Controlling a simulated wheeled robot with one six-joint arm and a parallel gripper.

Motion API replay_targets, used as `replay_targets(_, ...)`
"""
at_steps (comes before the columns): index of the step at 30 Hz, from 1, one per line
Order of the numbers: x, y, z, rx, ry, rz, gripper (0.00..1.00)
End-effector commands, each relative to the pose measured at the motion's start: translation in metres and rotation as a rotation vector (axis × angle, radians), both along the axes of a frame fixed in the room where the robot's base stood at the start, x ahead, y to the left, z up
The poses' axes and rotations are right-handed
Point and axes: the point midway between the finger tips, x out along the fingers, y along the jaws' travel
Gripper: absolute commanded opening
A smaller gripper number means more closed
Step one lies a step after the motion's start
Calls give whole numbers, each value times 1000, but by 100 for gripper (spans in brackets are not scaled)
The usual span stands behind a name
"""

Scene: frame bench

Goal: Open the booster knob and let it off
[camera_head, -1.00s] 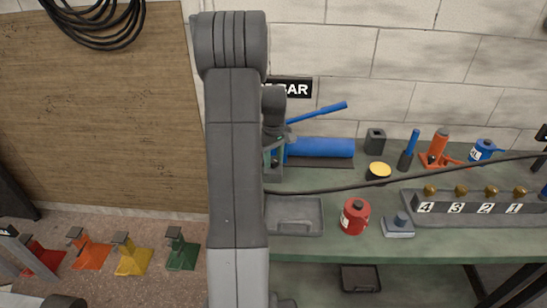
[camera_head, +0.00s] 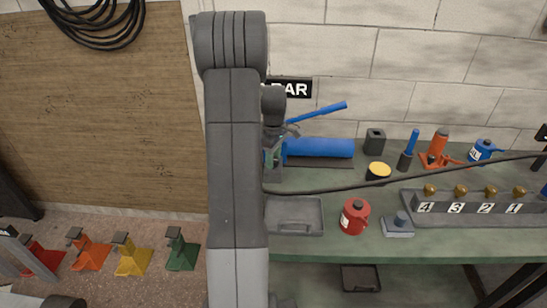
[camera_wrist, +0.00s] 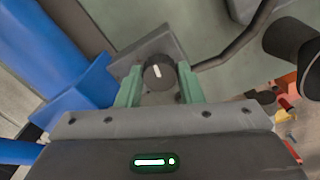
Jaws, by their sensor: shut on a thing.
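The booster is a blue cylinder (camera_head: 322,148) with a blue lever, lying at the back of the green bench; its blue body (camera_wrist: 85,95) fills the left of the wrist view. A round dark knob (camera_wrist: 158,70) with a white pointer mark sits by a grey plate (camera_wrist: 150,45) beside it. The mark stands nearly upright in the picture, leaning slightly. My gripper (camera_wrist: 159,86) has its green fingers on both sides of the knob and is shut on it. In the head view my arm hides the knob, and only part of the gripper (camera_head: 269,158) shows.
A dark hose (camera_head: 340,187) runs across the bench. A grey tray (camera_head: 294,229), a red can (camera_head: 354,217), a yellow-topped tin (camera_head: 378,172) and a numbered valve block (camera_head: 470,207) stand to the right. Coloured stands (camera_head: 132,257) are on the floor at left.

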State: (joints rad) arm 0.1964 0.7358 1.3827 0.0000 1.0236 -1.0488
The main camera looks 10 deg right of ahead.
Motion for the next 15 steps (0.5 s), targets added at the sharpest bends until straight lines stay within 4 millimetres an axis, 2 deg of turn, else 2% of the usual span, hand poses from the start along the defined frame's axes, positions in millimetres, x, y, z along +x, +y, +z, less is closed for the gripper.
replay_targets(6, 1, 0, 1, 0, -4, -1, 11)
replay_targets(7, 1, 0, 1, 0, -4, -1, 40)
replay_targets(9, 1, 0, 1, -1, -2, -1, 53)
replay_targets(15, 0, 0, 0, 0, -1, -1, 55)
